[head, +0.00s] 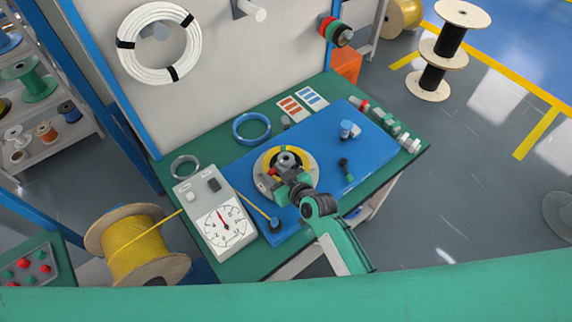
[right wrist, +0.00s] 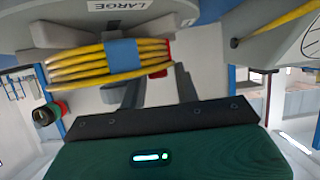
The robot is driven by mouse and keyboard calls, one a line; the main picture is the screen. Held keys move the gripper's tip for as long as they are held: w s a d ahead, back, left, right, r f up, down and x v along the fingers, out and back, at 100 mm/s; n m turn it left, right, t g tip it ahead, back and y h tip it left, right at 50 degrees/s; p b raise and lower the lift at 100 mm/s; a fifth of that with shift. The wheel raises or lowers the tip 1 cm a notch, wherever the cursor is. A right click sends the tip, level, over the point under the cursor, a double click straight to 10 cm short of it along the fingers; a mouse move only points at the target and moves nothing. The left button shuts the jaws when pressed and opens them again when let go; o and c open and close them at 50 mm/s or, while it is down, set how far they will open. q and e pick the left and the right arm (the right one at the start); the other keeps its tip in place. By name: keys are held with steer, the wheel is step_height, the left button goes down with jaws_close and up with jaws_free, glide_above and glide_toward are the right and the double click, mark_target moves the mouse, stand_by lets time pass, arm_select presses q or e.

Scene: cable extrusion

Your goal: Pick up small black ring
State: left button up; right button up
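No separate small black ring shows clearly. The darkest ring-like thing is the black end roll (head: 343,37) of a red, green and black stack on a wall peg; the stack also shows at the left of the right wrist view (right wrist: 46,115). A small grey ring (head: 184,167) lies on the table's left end. My right gripper (head: 292,182) is at the round winder (head: 266,186), far from the peg. In the right wrist view its two dark fingers (right wrist: 158,90) stand apart below a yellow cable coil (right wrist: 90,64) with blue tape. My left gripper is out of view.
A blue board (head: 320,135) lies on the green table (head: 235,265). A blue ring (head: 251,128) lies behind the winder. A dial box (head: 218,225) stands left of it, and a yellow cable spool (head: 138,248) beyond. A white coil (head: 157,75) hangs on the wall.

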jaws_close()
